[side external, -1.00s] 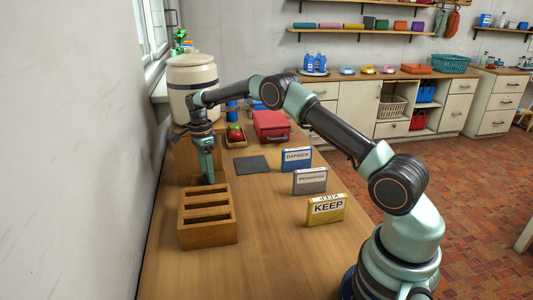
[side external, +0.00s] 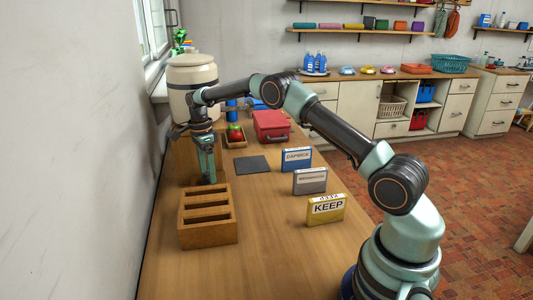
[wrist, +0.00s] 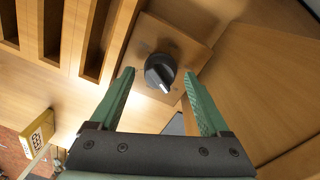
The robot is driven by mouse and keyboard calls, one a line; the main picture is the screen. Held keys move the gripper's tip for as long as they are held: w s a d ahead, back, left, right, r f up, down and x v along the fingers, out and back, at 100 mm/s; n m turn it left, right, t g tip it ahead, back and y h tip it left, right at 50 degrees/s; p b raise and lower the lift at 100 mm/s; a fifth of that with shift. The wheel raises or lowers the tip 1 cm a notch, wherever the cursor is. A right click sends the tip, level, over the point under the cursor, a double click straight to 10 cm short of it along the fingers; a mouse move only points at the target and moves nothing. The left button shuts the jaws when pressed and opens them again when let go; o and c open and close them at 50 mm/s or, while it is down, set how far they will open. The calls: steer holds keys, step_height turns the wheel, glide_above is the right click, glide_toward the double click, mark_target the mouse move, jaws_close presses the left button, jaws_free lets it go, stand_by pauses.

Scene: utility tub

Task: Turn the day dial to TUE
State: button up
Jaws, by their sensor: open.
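The day dial (wrist: 160,72) is a round black knob with a white mark, set on a square wooden plate (wrist: 191,47) in the wrist view. The white mark points down and slightly right in that picture. Day lettering is not legible. My gripper (wrist: 159,77) is open, with one green finger on each side of the knob and a gap to it. In the side view my gripper (side external: 208,181) points down just behind the slotted wooden block, and the dial is hidden there.
The slotted wooden block (side external: 208,231) stands close in front of the gripper. Gold KEEP (side external: 326,209), grey (side external: 310,181) and blue (side external: 297,159) boxes stand to the right. A dark mat (side external: 252,163), red case (side external: 271,126) and beige crock (side external: 193,80) are farther back. The wall is left.

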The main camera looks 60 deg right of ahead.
step_height(320, 180, up, 12)
steer(key=shift+w+f, duration=0.2)
steer(key=shift+w, duration=0.05)
stand_by(0.4)
steer(key=s+a+r+n+t, duration=0.3)
steer(key=s+a+r+n, duration=0.3)
steer(key=s+r+n, duration=0.5)
steer(key=s+a+f+n+t, duration=0.1)
steer(key=s+a+f+n, duration=0.1)
steer(key=s+n, duration=0.4)
steer(key=s+a+f+n+t, duration=0.2)
steer(key=s+n, duration=0.3)
steer(key=s, duration=0.5)
steer(key=shift+s+n, duration=0.2)
steer(key=shift+n, duration=0.2)
